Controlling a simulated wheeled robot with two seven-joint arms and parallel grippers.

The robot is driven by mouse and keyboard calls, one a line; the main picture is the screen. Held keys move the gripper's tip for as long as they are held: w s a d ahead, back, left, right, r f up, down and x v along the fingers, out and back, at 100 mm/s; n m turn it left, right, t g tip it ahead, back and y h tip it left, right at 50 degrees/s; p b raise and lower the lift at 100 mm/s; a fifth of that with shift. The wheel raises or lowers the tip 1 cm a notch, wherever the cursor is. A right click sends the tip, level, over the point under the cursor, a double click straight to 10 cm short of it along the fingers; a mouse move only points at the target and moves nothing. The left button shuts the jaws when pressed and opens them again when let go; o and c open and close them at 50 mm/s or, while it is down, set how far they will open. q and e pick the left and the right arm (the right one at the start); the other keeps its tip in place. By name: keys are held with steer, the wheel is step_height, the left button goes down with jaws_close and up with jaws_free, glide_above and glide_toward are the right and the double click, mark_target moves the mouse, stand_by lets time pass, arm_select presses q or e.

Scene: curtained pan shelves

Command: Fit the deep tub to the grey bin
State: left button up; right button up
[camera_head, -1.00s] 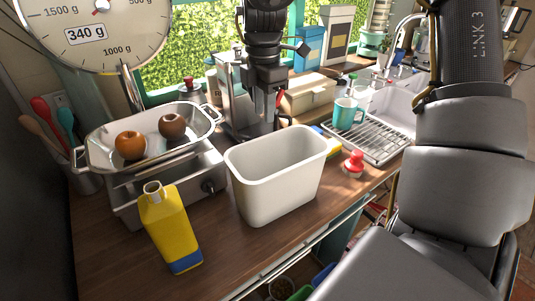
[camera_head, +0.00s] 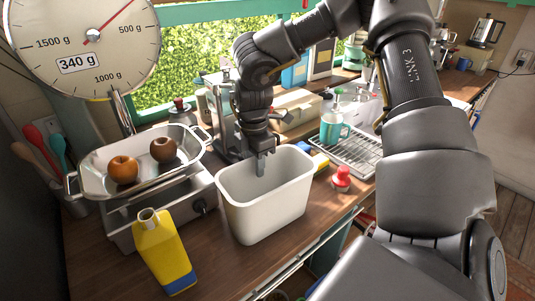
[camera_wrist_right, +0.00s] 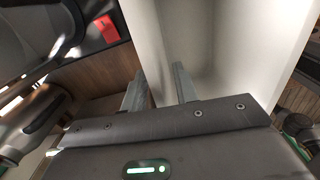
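The deep tub (camera_head: 240,215) is a white, open-topped, empty-looking tub standing upright on the wooden counter in the head view. My right gripper (camera_head: 261,166) points down at its back rim, with one finger showing inside the tub. In the right wrist view my right gripper (camera_wrist_right: 160,88) has its two fingers apart, one on each side of the tub's white wall (camera_wrist_right: 158,60). I cannot tell whether both fingers touch the wall. I cannot make out the grey bin in either view. My left gripper is not in view.
A yellow bottle (camera_head: 163,254) stands at the tub's front left. The scale (camera_head: 205,206), its steel dish holding two round fruits, is left of the tub. A red-topped item (camera_head: 342,178), a drying rack (camera_head: 357,150) and a teal mug (camera_head: 333,127) are to the right.

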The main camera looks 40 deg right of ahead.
steer(key=shift+f, duration=0.35)
steer(key=shift+s, duration=0.1)
steer(key=shift+a, duration=0.1)
steer(key=shift+c, duration=0.3)
jaws_close()
steer(key=shift+r, duration=0.1)
